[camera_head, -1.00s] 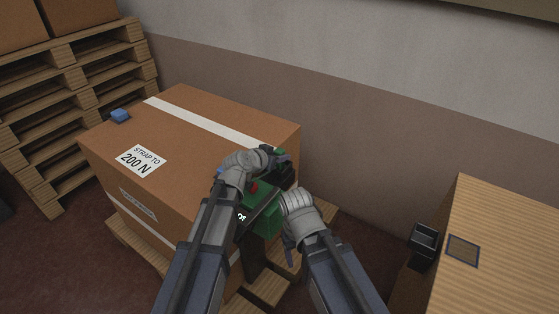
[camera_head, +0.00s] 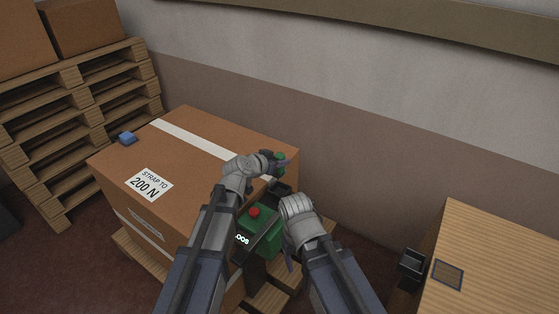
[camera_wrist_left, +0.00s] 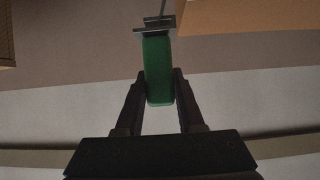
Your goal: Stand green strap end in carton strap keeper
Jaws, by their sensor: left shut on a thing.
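The green strap end (camera_head: 281,158) is between the fingers of my left gripper (camera_head: 278,163), above the near right corner of the carton (camera_head: 215,145). In the left wrist view the green piece (camera_wrist_left: 158,72) is clasped between both fingers (camera_wrist_left: 159,92), with a thin grey crosspiece at its far end. A dark holder (camera_head: 281,188), perhaps the strap keeper, is just below the left gripper; my arms partly hide that area. My right gripper (camera_head: 289,256) is low in front of the carton's right side; its jaws are too small and dark to read.
A green device (camera_head: 262,228) with a red button and a lit display stands between my arms. Pallets (camera_head: 75,110) are stacked at left.

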